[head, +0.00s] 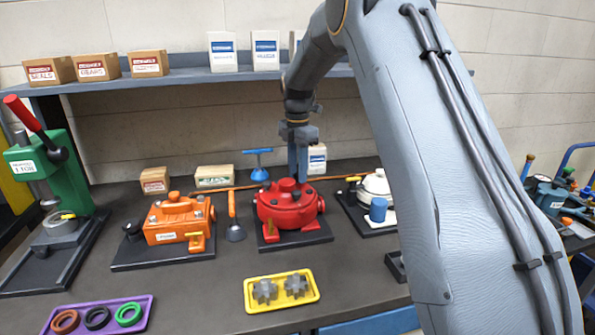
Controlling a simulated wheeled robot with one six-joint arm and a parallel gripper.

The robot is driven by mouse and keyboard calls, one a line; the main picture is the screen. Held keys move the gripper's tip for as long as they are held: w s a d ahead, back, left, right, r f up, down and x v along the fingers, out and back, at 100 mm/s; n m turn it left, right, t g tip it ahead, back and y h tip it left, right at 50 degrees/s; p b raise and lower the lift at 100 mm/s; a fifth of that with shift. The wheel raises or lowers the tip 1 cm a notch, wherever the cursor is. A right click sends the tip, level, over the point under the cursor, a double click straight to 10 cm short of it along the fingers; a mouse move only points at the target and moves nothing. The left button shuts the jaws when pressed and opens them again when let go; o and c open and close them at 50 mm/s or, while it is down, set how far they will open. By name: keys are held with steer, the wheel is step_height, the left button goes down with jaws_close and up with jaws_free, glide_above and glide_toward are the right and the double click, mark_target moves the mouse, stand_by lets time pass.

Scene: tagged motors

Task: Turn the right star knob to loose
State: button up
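I cannot make out the right star knob clearly; the fingers cover part of the housing's top right.
An orange motor (178,220) stands left and a white motor (374,186) right, partly behind my arm. A yellow tray (280,307) with two grey gears lies in front. A blue T-handled tool (259,165) stands behind. A green press (42,185) is far left.

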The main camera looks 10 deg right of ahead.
mark_target(297, 174)
steer(key=shift+r+b, duration=1.1)
steer(key=shift+r, duration=2.8)
